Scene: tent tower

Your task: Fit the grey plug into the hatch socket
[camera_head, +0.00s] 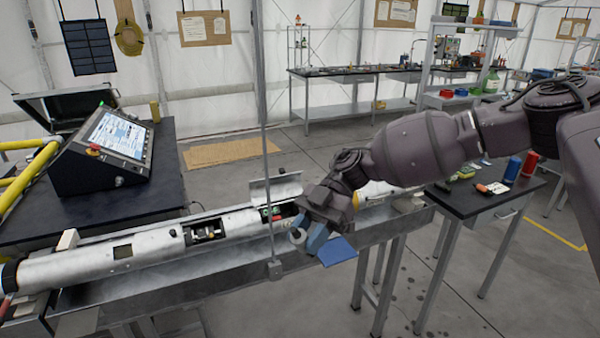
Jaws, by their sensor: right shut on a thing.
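A long silver tube (85,262) lies across the metal bench, with an open hatch lid (276,189) standing up near its middle. Below the lid is the hatch opening (272,213), with small green and red parts inside; the socket itself is too small to make out. My right gripper (308,239) is shut on a small round grey piece, apparently the grey plug (298,236). It holds the plug in front of the tube, just right of and below the hatch opening. The gripper hides part of the tube behind it. My left gripper is not in view.
A thin upright pole (266,130) stands close to the hatch. A blue flat piece (338,251) shows beside the gripper. A control console (110,140) sits on the dark table at left. A small table (470,202) with tools stands at right.

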